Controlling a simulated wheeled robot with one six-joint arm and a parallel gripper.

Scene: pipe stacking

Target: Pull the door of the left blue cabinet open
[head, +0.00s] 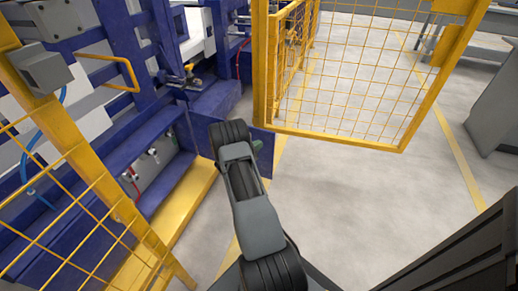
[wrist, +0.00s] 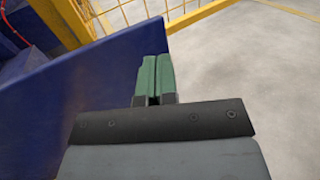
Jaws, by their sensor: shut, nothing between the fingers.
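The blue cabinet (head: 165,150) stands at the left, with its lower inside and small fittings showing. A flat blue door panel (head: 266,162) stands out from it over the floor, so the door is partly open. The same panel fills the left of the wrist view (wrist: 95,90). My gripper (head: 258,146) is at the panel's outer part, partly hidden behind my arm. In the wrist view its green fingers (wrist: 154,76) are together with nothing between them, beside the panel's right end. I cannot tell whether they touch it. The door's handle is not visible.
A yellow mesh gate (head: 350,80) stands open behind the door. A yellow mesh fence (head: 70,200) with a post is at the near left. A yellow sill (head: 180,205) runs along the cabinet's foot. Grey floor (head: 340,205) to the right is clear.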

